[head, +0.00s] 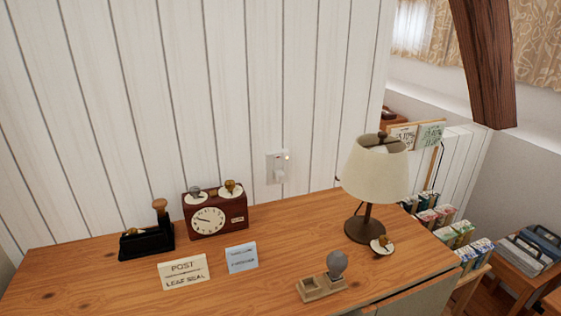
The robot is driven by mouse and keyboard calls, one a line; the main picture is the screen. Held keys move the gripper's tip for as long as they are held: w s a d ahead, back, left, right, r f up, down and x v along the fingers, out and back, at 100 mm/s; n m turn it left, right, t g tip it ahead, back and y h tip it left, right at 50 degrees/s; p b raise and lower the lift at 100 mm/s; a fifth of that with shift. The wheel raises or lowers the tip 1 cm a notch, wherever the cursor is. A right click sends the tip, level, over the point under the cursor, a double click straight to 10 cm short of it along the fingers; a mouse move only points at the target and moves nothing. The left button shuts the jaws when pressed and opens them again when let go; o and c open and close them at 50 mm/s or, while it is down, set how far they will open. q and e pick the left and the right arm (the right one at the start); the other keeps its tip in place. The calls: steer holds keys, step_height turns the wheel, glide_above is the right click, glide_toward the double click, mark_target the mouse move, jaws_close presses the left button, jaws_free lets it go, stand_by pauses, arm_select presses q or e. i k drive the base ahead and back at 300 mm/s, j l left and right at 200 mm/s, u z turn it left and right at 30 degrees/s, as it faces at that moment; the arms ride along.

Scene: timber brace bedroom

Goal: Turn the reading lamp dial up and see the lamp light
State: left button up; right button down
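The reading lamp (376,170) stands at the right end of the wooden desk, with a cream shade and a dark stem and base. Its shade shows no clear glow. A round white dial plate with a small brass knob (382,244) sits by the front right of the lamp base. The knob's exact setting is too small to read. Neither of my grippers is in view.
The desk (240,270) also holds a red clock box (216,212) with two knobs on top, a black stamp stand (146,238), two cards (184,272) and a wooden block with a grey knob (321,285). A wall switch plate (277,167) is behind. Desk front centre is clear.

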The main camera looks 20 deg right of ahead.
mark_target(383, 240)
steer(key=z, duration=1.3)
